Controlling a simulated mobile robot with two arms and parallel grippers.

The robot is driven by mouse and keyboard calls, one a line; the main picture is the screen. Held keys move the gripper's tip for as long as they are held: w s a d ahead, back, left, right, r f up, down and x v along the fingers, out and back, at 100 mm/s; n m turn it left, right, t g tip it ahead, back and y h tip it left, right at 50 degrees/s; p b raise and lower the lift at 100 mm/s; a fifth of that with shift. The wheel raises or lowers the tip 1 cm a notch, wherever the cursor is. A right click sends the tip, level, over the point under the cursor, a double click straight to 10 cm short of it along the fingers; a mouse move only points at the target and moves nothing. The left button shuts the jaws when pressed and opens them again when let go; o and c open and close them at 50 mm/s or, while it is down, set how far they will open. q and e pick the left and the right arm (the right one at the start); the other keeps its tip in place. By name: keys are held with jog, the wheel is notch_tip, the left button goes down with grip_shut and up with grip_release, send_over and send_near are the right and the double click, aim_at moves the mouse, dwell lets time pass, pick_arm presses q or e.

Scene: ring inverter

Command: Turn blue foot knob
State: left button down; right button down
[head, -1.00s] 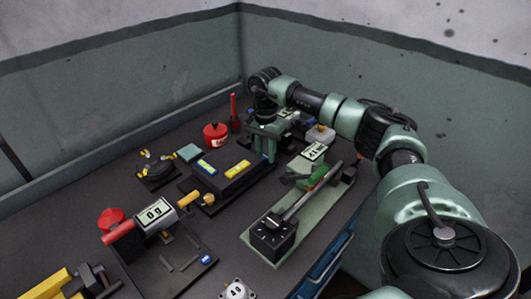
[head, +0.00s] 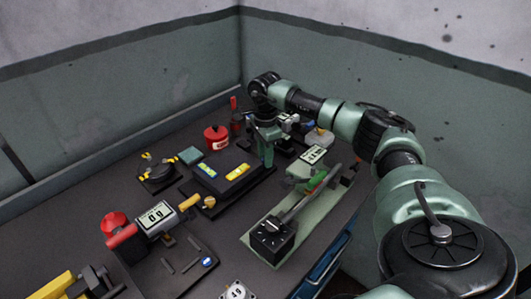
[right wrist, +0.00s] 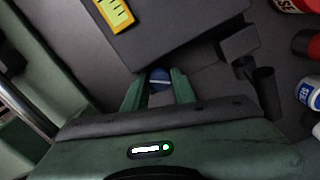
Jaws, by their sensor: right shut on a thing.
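The blue foot knob (right wrist: 159,75) shows in the right wrist view as a small round blue knob with a pale line across it, at the edge of a dark block. The block is the dark level base (head: 232,178) with one blue and one yellow vial on top. My right gripper (right wrist: 158,88) points at this edge, with its green fingers on both sides of the knob, shut on it. In the head view my right gripper (head: 266,155) is upright at the far end of the base, and the knob is hidden there. My left gripper is not in view.
A brass knob (head: 209,202) stands at the base's near end. A red canister (head: 216,137) is behind it. A green plate with a lever device (head: 283,232) lies to the right, and a scale with a display (head: 157,217) lies in front.

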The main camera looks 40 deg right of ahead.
jog(key=shift+m, duration=1.6)
jog(key=c, duration=1.1)
grip_release()
jog(key=shift+c, duration=0.2)
jog(key=shift+f, duration=0.1)
